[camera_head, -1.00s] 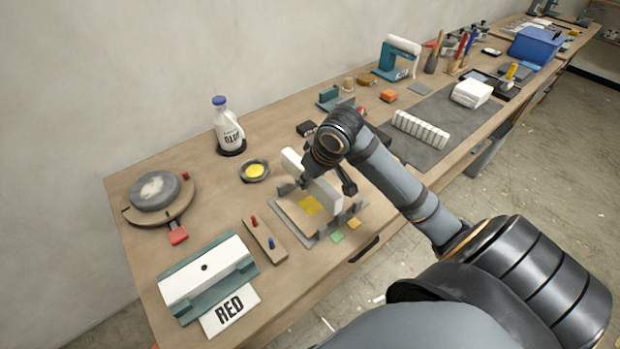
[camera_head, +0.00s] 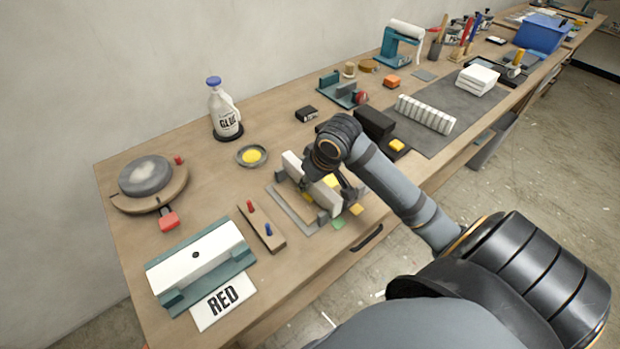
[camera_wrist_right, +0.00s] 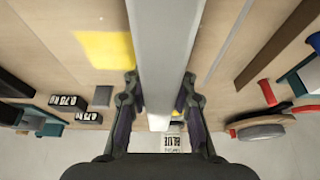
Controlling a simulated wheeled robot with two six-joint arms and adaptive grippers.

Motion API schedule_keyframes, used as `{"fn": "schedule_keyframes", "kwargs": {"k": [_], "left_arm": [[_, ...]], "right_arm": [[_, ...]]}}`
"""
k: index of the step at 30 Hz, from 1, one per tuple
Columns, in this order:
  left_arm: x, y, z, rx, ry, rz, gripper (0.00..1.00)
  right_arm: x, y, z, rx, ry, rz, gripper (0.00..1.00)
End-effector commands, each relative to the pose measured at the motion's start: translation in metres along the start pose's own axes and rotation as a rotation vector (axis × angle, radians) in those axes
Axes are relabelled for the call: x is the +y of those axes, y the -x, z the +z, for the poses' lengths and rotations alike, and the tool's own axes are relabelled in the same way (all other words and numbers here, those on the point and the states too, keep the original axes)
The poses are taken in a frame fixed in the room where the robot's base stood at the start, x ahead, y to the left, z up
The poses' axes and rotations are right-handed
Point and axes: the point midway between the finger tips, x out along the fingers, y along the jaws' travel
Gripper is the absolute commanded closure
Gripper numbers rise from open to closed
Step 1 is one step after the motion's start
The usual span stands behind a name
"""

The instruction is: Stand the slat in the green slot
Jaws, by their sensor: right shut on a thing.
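The slat (camera_head: 293,162) is a long white bar in my right gripper (camera_head: 330,178) in the head view. It lies lengthwise over a fixture with a grey base (camera_head: 290,212), a tan board and grey upright blocks. A green tag (camera_head: 338,224) and a yellow tag (camera_head: 357,210) mark its front edge. The gripper hides the slat's middle, and I cannot tell whether the slat touches the fixture. In the right wrist view the slat (camera_wrist_right: 164,45) runs between the shut fingers (camera_wrist_right: 157,102), beside a yellow patch (camera_wrist_right: 103,50). My left gripper is out of view.
A peg block (camera_head: 262,228) and a white block on a teal cradle (camera_head: 203,262) stand to the left. A black block (camera_head: 374,121) stands right of the wrist.

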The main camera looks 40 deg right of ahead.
Motion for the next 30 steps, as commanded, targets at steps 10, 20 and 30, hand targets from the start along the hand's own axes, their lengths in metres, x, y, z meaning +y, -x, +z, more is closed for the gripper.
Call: {"fn": "schedule_keyframes", "kwargs": {"k": [10, 20, 30], "left_arm": [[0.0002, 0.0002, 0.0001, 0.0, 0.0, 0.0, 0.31], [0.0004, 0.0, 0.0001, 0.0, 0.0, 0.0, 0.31], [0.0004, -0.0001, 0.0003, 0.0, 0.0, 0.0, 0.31]], "right_arm": [[-0.0002, -0.0001, -0.0001, 0.001, 0.0, -0.001, 1.0], [-0.0004, -0.0034, 0.0014, 0.0, 0.0, -0.001, 1.0], [-0.0003, -0.0056, 0.0021, 0.001, 0.001, -0.001, 0.58]]}}
